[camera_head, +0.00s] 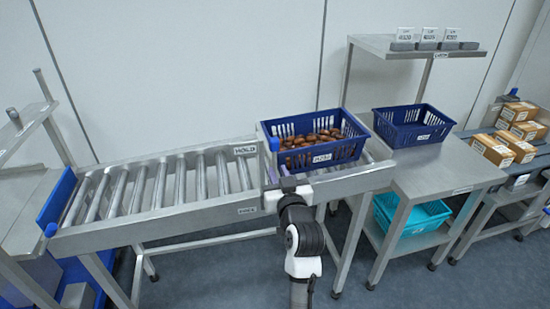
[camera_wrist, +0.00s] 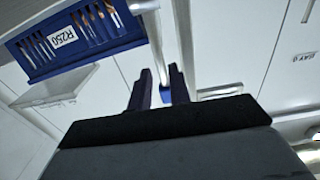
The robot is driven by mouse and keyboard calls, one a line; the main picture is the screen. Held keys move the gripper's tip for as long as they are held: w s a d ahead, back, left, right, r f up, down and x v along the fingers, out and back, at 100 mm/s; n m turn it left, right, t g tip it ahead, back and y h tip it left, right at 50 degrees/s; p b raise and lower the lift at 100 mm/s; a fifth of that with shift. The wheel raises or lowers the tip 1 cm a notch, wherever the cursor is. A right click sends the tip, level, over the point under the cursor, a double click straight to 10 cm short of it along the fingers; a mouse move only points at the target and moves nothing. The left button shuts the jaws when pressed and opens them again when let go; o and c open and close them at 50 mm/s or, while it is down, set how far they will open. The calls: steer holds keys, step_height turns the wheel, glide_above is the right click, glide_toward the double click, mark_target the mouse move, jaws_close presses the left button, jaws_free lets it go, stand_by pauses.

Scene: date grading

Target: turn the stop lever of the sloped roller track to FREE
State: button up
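The sloped roller track (camera_head: 150,215) runs across the left of the head view. A HOLD plate (camera_head: 245,150) is on its far rail and a small plate (camera_head: 247,210), too small to read surely, on its near rail. A blue-violet knob (camera_head: 273,144), apparently the stop lever's, shows beside the crate's left end. My gripper (camera_head: 279,172) is at the track's near side, just below that knob. In the wrist view the two dark fingers of my gripper (camera_wrist: 160,80) stand apart, with a blue piece (camera_wrist: 166,93) seen between them; contact cannot be told.
A blue crate of dates (camera_head: 348,152) sits on the track's right part, close to my gripper; its R250 label shows in the wrist view (camera_wrist: 62,35). An empty blue crate (camera_head: 415,137) stands on the steel table (camera_head: 440,175) to the right. The track's left rollers are clear.

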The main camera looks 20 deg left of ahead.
mark_target(275, 164)
steer(key=p+x, duration=0.1)
steer(key=x, duration=0.4)
steer(key=shift+w+a, duration=0.15)
steer(key=shift+w, duration=0.1)
jaws_close()
